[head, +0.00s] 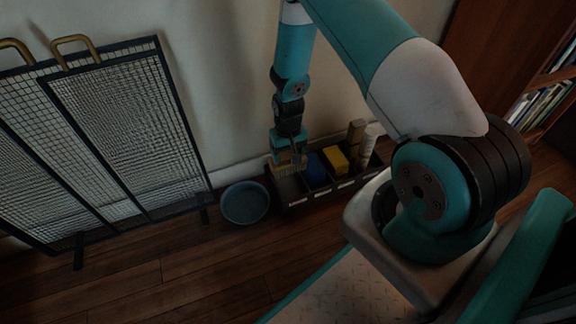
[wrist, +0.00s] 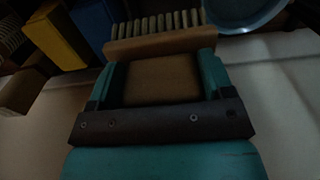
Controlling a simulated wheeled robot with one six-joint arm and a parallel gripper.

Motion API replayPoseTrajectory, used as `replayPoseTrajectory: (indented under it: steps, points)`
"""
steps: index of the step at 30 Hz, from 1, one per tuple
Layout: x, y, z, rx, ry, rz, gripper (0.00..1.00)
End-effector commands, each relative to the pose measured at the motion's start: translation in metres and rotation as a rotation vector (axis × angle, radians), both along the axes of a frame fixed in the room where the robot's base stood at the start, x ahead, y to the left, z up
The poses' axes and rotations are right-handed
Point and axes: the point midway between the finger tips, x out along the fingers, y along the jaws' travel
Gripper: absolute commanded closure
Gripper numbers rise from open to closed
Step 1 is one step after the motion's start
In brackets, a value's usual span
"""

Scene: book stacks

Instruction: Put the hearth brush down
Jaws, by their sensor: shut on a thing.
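My gripper (wrist: 158,85) is shut on the hearth brush (wrist: 160,47), with its teal fingers on both sides of the tan wooden block. A row of pale bristles points away from the gripper in the wrist view. In the head view the brush (head: 288,169) is at the left end of a dark compartmented tray (head: 330,196), with my gripper (head: 288,158) above it. The brush appears over or inside the leftmost compartment; I cannot tell whether it touches the bottom.
A blue item (head: 315,170), a yellow box (head: 336,160), a tan block (head: 356,131) and a pale cylinder (head: 371,140) occupy the tray. A blue-grey bowl (head: 245,202) stands just left of it. A mesh fire screen (head: 120,130) stands further left. The front floor is clear.

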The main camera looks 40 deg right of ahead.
Motion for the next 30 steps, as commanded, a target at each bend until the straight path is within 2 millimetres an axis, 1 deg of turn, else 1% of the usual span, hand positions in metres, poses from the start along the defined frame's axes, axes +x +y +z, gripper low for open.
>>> replayPoseTrajectory:
  steps: [6, 8, 16, 26, 27, 30]
  points:
    - [-0.001, 0.000, -0.035, 0.001, 0.002, 0.000, 0.45]
    - [-0.001, 0.000, -0.042, 0.001, 0.002, 0.000, 0.45]
    - [0.000, 0.000, -0.041, 0.000, 0.001, 0.000, 0.45]
    - [-0.001, 0.000, -0.051, 0.001, 0.002, 0.000, 0.45]
    - [-0.001, 0.000, -0.051, 0.001, 0.002, 0.000, 0.21]
    - [-0.001, 0.000, -0.050, 0.001, 0.002, 0.000, 0.00]
